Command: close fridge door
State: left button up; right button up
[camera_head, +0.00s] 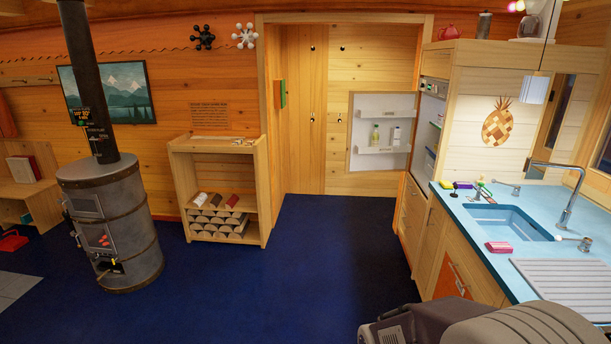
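The fridge door (383,113) stands wide open, swung out to the left of the fridge, in the middle right of the head view. Its inner side faces me and has shelves with a couple of bottles or containers on them. The fridge body (428,125) is built into a wooden cabinet at the left end of the kitchen counter, and its open inside shows only at a steep angle. Part of my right arm shows at the bottom right, but no gripper fingers are in view.
A blue counter (520,268) with a sink (510,222) runs along the right. A round metal stove (112,225) and a wooden shelf with logs (217,190) stand at the left. The blue floor (310,270) between them and up to the fridge is clear.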

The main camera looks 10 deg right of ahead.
aim_at(388, 109)
jog(key=i+z, duration=0.4)
jog(key=i, duration=2.8)
jog(key=i+z, duration=0.15)
jog(key=i, duration=0.75)
jog(key=i+j, duration=0.15)
jog(key=i, duration=0.8)
jog(key=i+j+z, duration=0.1)
jog(key=i+z, duration=0.35)
jog(key=i+j+z, duration=0.15)
jog(key=z, duration=0.35)
jog(key=i+j+z, duration=0.65)
jog(key=j+z, duration=0.25)
jog(key=i+j+z, duration=0.15)
jog(key=j+z, duration=0.65)
jog(key=j, duration=0.3)
jog(key=j+z, duration=0.35)
jog(key=j, duration=0.3)
jog(key=l+z, duration=0.1)
jog(key=z, duration=0.15)
jog(key=k+l+u, duration=0.1)
jog(key=u, duration=0.7)
jog(key=k, duration=0.1)
